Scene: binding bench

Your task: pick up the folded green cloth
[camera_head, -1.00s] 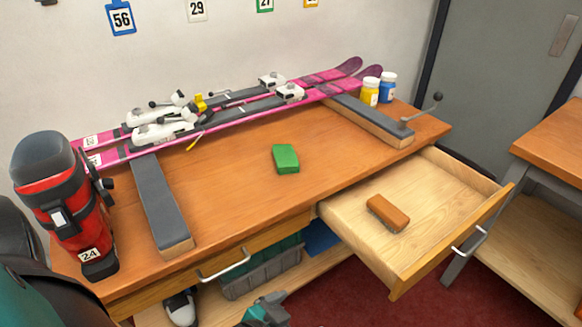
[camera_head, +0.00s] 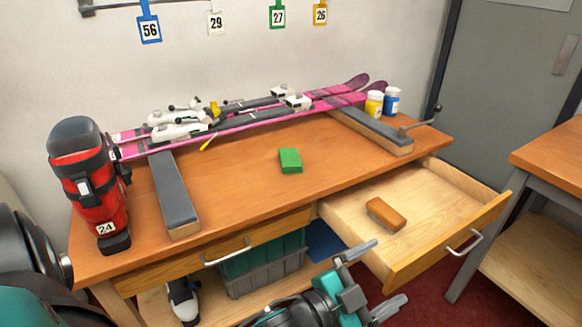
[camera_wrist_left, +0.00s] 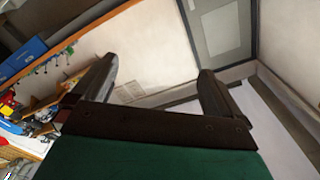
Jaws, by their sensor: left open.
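The folded green cloth (camera_head: 290,160) lies as a small flat block on the middle of the wooden bench top (camera_head: 240,190), between two dark padded supports. My left gripper (camera_head: 374,280) is at the bottom of the head view, in front of the bench and near the open drawer. Its two grey fingers are spread apart with nothing between them, and it is well apart from the cloth. In the left wrist view the same open fingers (camera_wrist_left: 157,68) face a wall and a door, and the cloth does not show. My right gripper is not in view.
An open drawer (camera_head: 345,225) juts out at the right, holding a brown brush (camera_head: 385,214). Pink skis (camera_head: 240,119) lie along the back edge. A red boot (camera_head: 92,190) stands at the left end, two jars (camera_head: 383,102) at the back right. The bench around the cloth is clear.

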